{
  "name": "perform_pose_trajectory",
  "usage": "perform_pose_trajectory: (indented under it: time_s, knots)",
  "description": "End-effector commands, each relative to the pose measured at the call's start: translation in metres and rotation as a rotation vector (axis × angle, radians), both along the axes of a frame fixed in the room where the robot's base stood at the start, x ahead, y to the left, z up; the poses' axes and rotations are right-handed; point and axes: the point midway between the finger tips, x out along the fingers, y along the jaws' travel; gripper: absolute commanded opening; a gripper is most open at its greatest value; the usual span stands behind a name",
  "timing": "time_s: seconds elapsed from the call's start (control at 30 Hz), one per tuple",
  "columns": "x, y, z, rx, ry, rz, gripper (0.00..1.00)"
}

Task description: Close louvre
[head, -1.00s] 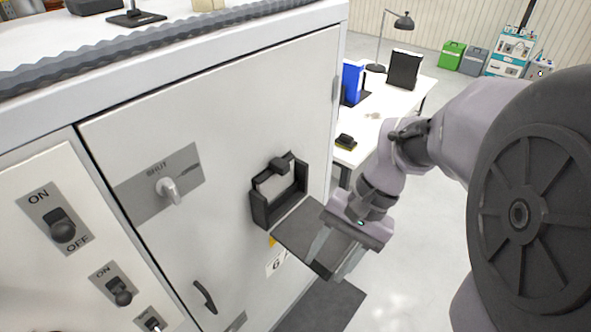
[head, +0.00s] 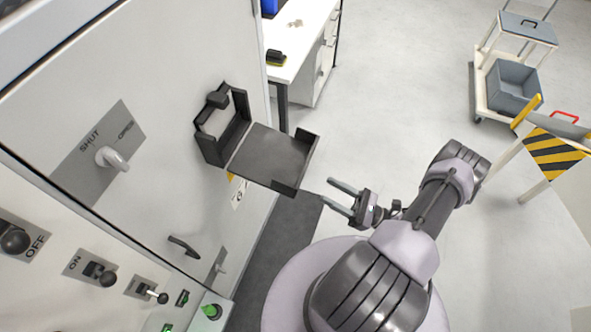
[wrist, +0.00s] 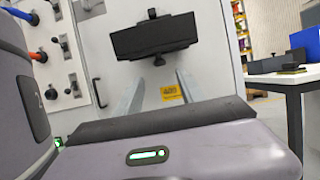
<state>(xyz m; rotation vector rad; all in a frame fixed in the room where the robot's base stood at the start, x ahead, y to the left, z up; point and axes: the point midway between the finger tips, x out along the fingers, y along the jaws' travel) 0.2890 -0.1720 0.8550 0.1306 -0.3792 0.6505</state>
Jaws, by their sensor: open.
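The louvre is a black frame (head: 222,125) on the white cabinet door, with a dark flat flap (head: 270,158) swung out from it, standing open. The flap has raised edges at its outer end. My gripper (head: 328,191) is open and empty, just right of the flap's outer end, with its fingers pointing towards it. It appears apart from the flap. In the wrist view the louvre (wrist: 155,38) is seen end-on ahead, beyond and above the two spread fingers (wrist: 160,82); the flap's face is hidden there.
A switch handle (head: 112,158) on a SHUT/OPEN plate and a door handle (head: 184,246) are on the cabinet. A white table (head: 300,45) stands behind. A trolley with a grey bin (head: 512,86) and a striped barrier (head: 558,155) are at right. Floor between is clear.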

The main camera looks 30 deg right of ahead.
Motion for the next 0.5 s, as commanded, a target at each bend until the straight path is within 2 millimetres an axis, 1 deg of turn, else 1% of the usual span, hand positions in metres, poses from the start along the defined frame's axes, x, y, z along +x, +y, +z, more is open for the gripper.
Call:
perform_pose_trajectory:
  time_s: [0.03, 0.1, 0.23, 0.4, 0.5]
  knots:
    - [0.011, 0.009, 0.007, 0.001, -0.001, 0.007, 0.46]
    - [0.026, 0.022, 0.015, 0.001, 0.001, 0.008, 0.46]
    - [0.053, 0.043, 0.028, -0.001, 0.001, 0.009, 0.46]
    - [0.075, 0.059, 0.039, -0.001, 0.001, 0.006, 0.46]
    - [0.081, 0.065, 0.043, -0.001, 0.0, 0.004, 0.46]
